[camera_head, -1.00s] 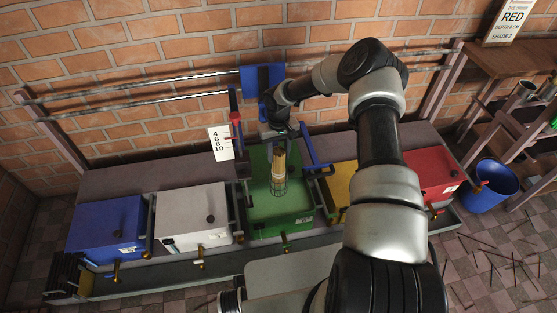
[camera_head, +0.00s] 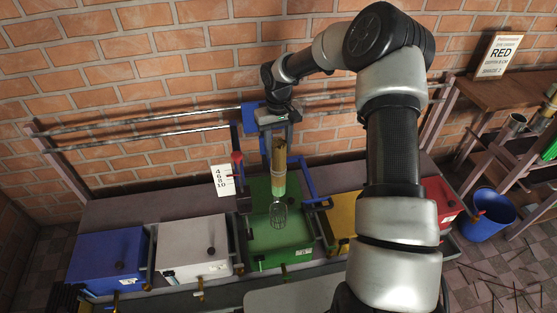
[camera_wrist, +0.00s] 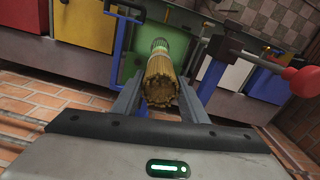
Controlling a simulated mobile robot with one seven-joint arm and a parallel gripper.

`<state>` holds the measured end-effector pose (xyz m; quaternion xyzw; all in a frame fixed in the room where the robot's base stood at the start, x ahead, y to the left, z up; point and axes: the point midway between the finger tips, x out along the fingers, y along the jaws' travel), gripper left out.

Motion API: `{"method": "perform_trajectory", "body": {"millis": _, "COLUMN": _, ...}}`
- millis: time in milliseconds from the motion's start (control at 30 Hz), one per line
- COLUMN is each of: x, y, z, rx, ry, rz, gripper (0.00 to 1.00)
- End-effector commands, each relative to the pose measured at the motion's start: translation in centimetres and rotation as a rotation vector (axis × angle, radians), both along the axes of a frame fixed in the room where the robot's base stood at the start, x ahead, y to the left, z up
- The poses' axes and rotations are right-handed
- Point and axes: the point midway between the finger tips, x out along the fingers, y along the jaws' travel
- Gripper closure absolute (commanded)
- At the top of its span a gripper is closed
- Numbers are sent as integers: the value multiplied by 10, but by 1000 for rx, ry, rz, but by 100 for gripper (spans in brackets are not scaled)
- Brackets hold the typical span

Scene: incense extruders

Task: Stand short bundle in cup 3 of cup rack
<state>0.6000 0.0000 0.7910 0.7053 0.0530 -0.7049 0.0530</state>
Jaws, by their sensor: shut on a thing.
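My gripper (camera_head: 278,136) is shut on a bundle of thin tan sticks (camera_head: 278,156). The bundle hangs upright above the green vat, and its lower part is green. In the wrist view the bundle (camera_wrist: 161,84) lies between the two fingers, with its cut tan end toward the camera. A wire basket (camera_head: 279,214) shows just below the bundle at the green vat. Metal cups (camera_head: 517,121) stand on a wooden rack at the right edge, partly cut off. I cannot make out which is cup 3.
Blue (camera_head: 106,258), white (camera_head: 193,247), green (camera_head: 262,238), yellow (camera_head: 343,215) and red (camera_head: 437,200) vats stand in a row. A blue bucket (camera_head: 487,215) is on the floor. A sign reading RED (camera_head: 498,55) stands on the wooden table. Rails (camera_head: 150,132) run along the wall.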

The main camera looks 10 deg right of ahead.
Motion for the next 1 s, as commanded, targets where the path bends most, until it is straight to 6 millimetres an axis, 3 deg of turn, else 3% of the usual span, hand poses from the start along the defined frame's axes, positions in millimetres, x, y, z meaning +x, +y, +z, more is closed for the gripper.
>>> {"method": "perform_trajectory", "body": {"millis": 100, "x": 1, "y": 0, "z": 30, "rx": -1, "ry": -4, "rz": 0, "gripper": 100}}
{"method": "perform_trajectory", "body": {"millis": 300, "x": 1, "y": 0, "z": 59, "rx": -1, "ry": -2, "rz": 0, "gripper": 100}}
{"method": "perform_trajectory", "body": {"millis": 1000, "x": 0, "y": 0, "z": 118, "rx": 0, "ry": -1, "rz": 0, "gripper": 100}}
